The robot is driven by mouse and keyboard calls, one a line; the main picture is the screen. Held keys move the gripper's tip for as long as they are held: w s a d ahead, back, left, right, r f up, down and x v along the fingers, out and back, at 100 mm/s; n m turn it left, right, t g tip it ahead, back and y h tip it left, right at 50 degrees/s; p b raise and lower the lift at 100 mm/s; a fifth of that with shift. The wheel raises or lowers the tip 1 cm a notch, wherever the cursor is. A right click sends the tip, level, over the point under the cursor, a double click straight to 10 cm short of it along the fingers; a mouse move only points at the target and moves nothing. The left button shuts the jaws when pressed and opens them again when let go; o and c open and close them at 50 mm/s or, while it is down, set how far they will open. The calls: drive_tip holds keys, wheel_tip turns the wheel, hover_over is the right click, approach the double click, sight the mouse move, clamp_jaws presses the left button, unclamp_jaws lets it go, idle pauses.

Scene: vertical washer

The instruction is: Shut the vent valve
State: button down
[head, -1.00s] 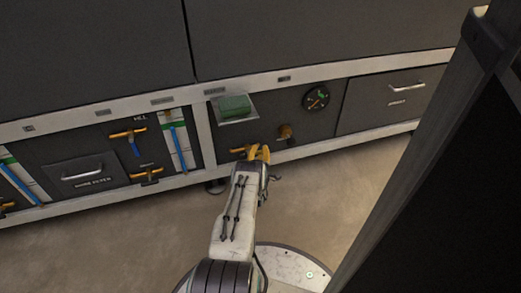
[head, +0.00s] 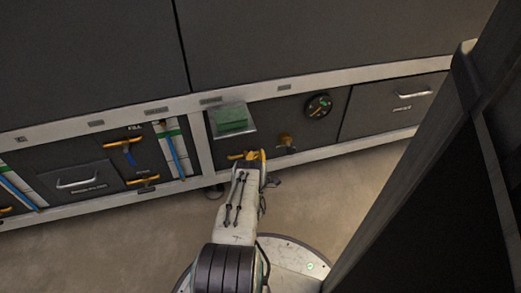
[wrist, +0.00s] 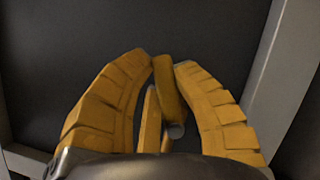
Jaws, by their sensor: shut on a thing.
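A yellow valve handle (head: 236,156) sits low on the dark panel, below the green block; its label cannot be read, so I cannot confirm that it is the vent valve. My gripper (head: 255,156) is at the right end of this handle. In the wrist view, the handle (wrist: 168,88) stands between the two yellow fingers of my gripper (wrist: 167,66), with a small grey stem end below it. The fingers are shut on the handle. In the head view, my gripper hides part of it.
A brass knob (head: 286,140) and a round gauge (head: 318,105) are to the right. A green block (head: 232,120) sits on a metal tray above. Drawers and other yellow handles line the panel. A dark upright post (head: 430,200) stands close on the right. Floor in front is clear.

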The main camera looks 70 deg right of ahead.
drive_tip(key=shift+w+r+n, duration=0.15)
drive_tip(key=shift+r+n, duration=0.25)
drive_tip(key=shift+n, duration=0.1)
drive_tip(key=shift+w+h, duration=0.1)
drive_tip(key=shift+h, duration=0.2)
drive_tip(key=c, duration=1.4)
unclamp_jaws()
drive_tip(key=shift+r+t, duration=0.1)
drive_tip(key=shift+t, duration=0.2)
drive_tip(key=o, duration=0.5)
drive_tip(key=shift+a, duration=0.1)
drive_tip(key=shift+c, duration=0.2)
drive_tip(key=shift+r, duration=4.85)
drive_tip(key=shift+o, duration=0.2)
